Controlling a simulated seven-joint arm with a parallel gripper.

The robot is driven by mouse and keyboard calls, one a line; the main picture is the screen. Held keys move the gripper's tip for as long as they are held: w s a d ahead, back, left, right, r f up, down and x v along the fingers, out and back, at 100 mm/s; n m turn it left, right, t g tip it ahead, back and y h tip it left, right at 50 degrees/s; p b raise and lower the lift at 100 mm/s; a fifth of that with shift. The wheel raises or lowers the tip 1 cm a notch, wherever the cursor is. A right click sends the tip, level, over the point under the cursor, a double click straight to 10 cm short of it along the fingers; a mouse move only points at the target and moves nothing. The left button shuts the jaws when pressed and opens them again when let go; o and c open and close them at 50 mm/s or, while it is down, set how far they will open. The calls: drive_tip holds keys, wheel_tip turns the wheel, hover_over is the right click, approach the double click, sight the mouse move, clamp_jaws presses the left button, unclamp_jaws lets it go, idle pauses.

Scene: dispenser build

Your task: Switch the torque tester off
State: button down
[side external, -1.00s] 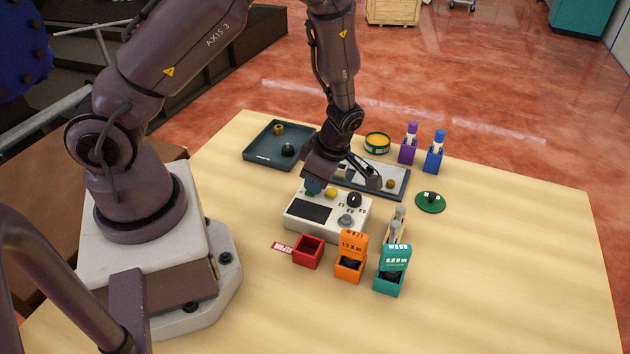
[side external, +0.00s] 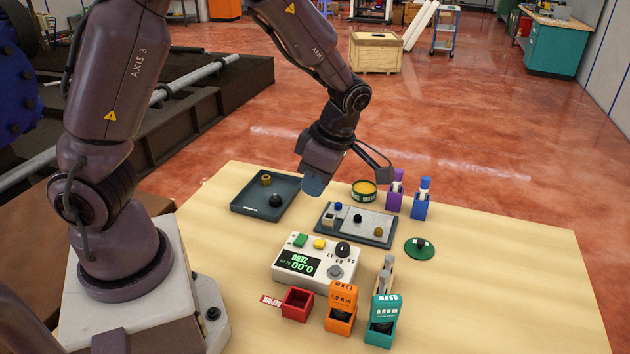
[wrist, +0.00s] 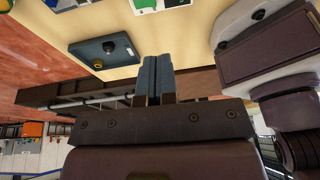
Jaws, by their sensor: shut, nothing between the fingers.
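The torque tester (side external: 318,277) is a white box on the table, with a green button (side external: 300,240), a yellow button (side external: 319,244), a black knob (side external: 343,249) and a grey round fitting (side external: 335,271) on top. Its display (side external: 297,262) is lit green and reads 0.00 and ZERO. My gripper (side external: 314,185) is above and behind the tester, clear of it, with its blue fingers shut and empty. In the wrist view the shut fingers (wrist: 154,77) point up the picture, and only an edge of the tester (wrist: 170,4) shows at the top.
A dark tray (side external: 247,207) with a brass and a black part lies behind left. A grey tray (side external: 326,229) with small parts lies behind the tester. Red (side external: 297,305), orange (side external: 340,321) and teal (side external: 380,333) bins stand in front.

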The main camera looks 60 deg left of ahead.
sight(300, 243)
drive_tip(key=shift+r, duration=0.1)
drive_tip(key=shift+w+a+r, duration=0.15)
drive_tip(key=shift+w+a, duration=0.45)
drive_tip(key=shift+a, duration=0.1)
drive_tip(key=x, duration=1.2)
drive_tip(key=shift+w+d+f, duration=0.15)
drive_tip(key=shift+d+f, duration=0.25)
drive_tip(key=shift+f, duration=0.65)
drive_tip(key=shift+s+d+f, duration=0.2)
drive_tip(key=shift+s+f, duration=0.05)
drive_tip(key=shift+f, duration=0.3)
drive_tip(key=shift+w, duration=0.1)
